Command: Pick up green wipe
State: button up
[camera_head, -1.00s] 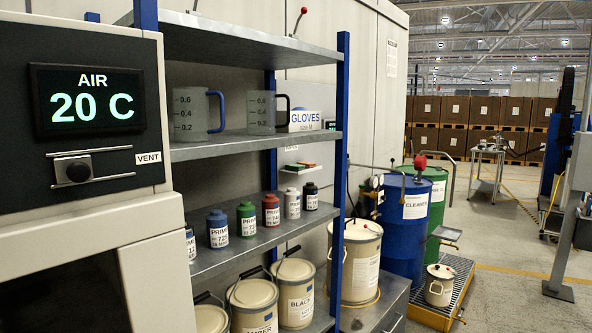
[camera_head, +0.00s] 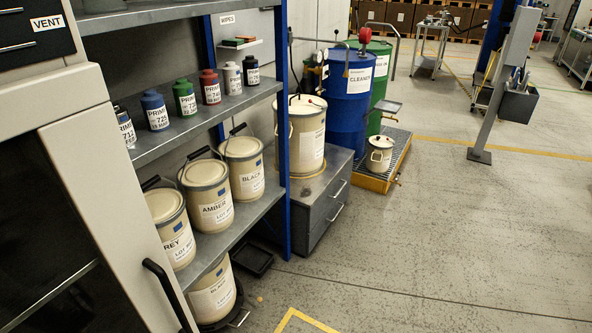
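A small stack of folded wipes lies on a little white wall shelf (camera_head: 250,44) under a label reading WIPES, seen beyond the blue rack post. The green wipe (camera_head: 232,43) is a small dark green piece at the left of the stack. An orange-red wipe (camera_head: 246,38) lies beside it to the right. They are too small to tell whether they touch or overlap. My gripper is not in view.
A shelf rack (camera_head: 205,105) with primer bottles and paint pails stands in front and left of the wipes. A grey drawer cabinet (camera_head: 322,200) bears a large pail (camera_head: 308,140). Blue (camera_head: 347,105) and green drums stand behind.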

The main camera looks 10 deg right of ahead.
aim_at(228, 42)
jog(key=i+l+z, duration=0.5)
jog(key=i+z, duration=0.15)
jog(key=i, duration=0.2)
jog(key=i+l+z, duration=0.1)
jog(key=i+z, duration=0.25)
jog(key=i, duration=0.15)
jog(key=i+l, duration=0.1)
jog(key=i, duration=1.1)
jog(key=i+l+u, duration=0.1)
jog(key=i+u, duration=0.3)
jog(key=i+l+u, duration=0.25)
jog(key=i+u, duration=0.15)
jog(key=i+l+u, duration=0.75)
jog(key=i+u, duration=0.2)
jog(key=j, duration=0.4)
